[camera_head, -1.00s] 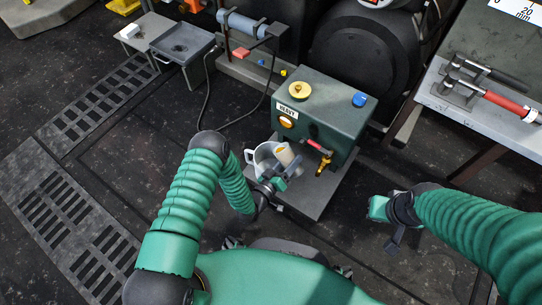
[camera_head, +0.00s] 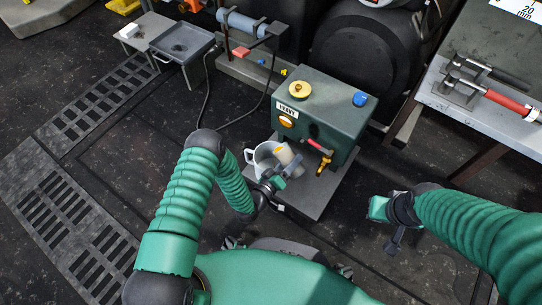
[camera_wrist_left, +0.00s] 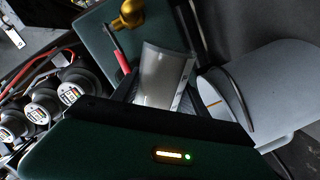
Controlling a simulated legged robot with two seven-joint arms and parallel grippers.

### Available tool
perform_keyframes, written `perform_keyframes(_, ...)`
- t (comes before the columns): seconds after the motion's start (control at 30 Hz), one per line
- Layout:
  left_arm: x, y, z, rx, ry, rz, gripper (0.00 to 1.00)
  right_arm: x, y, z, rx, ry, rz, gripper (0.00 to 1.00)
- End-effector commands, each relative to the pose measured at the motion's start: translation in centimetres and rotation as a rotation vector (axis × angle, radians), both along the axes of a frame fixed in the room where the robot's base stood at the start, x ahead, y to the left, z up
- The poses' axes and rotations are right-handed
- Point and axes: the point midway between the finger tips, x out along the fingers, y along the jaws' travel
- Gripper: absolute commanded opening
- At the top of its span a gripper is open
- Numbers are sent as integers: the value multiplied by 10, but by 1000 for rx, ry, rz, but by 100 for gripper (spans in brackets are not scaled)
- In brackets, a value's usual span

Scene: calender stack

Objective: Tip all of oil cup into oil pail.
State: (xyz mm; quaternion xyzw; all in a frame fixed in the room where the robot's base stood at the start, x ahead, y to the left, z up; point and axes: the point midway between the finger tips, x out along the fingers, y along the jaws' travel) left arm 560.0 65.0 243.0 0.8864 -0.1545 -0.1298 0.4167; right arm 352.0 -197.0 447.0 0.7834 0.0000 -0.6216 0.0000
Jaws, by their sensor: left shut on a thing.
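The oil cup (camera_head: 287,155), pale with amber showing at its mouth, is tilted at the right side of the oil pail. The light grey oil pail (camera_head: 262,160) stands on a grey plate in front of a green box. My left gripper (camera_head: 272,182) is shut on the cup from the front right. In the left wrist view the cup (camera_wrist_left: 163,78) sits between the fingers (camera_wrist_left: 180,105), with the pail (camera_wrist_left: 270,88) just to its right. The pail's inside is mostly hidden. My right gripper (camera_head: 388,215) is apart on the right, over the floor; its jaw state is unclear.
The green box (camera_head: 325,105) has a brass tap (camera_head: 323,165) with a red handle (camera_head: 319,146), close right of the cup. The grey plate (camera_head: 312,203) is bare in front. A bench (camera_head: 490,115) with tools stands at right. The floor at left is open.

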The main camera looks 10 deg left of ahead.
Motion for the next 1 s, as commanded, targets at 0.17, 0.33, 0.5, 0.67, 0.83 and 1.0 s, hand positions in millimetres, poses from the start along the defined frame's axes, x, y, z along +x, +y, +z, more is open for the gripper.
perform_keyframes(0.17,0,0,0,-21,9,0,0,0,0,-2,0,0,0,0)
perform_keyframes(0.33,0,-1,-1,-38,18,1,0,0,0,-3,0,0,0,0)
perform_keyframes(0.5,0,-1,-1,-55,26,1,0,0,0,-4,0,0,0,0)
perform_keyframes(0.67,0,-1,-2,-70,35,2,0,0,0,-5,0,0,0,0)
perform_keyframes(0.83,0,-1,-3,-88,43,1,0,0,0,-6,0,0,0,0)
perform_keyframes(1.0,0,-1,-3,-104,52,0,0,0,0,-7,0,0,0,0)
